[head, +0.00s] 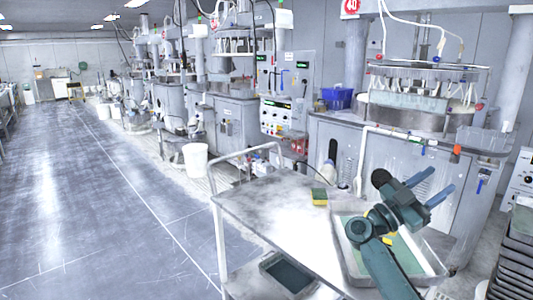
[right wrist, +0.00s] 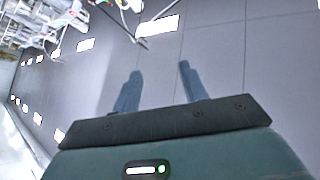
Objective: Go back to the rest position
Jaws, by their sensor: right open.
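My right gripper (head: 441,190) shows in the head view at the right, above the tray on the cart. Its two blue fingers are apart and empty, pointing up and to the right. In the right wrist view the fingers of my right gripper (right wrist: 160,85) stand apart with nothing between them, and the ceiling with its lamps lies behind them. My left gripper is in neither view.
A cart (head: 254,205) stands in front, with a yellow-green sponge (head: 319,196) and a shallow tray (head: 435,268) on top, partly hidden by my right arm. A polishing machine (head: 385,165) stands behind. The aisle floor (head: 95,210) at left is clear.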

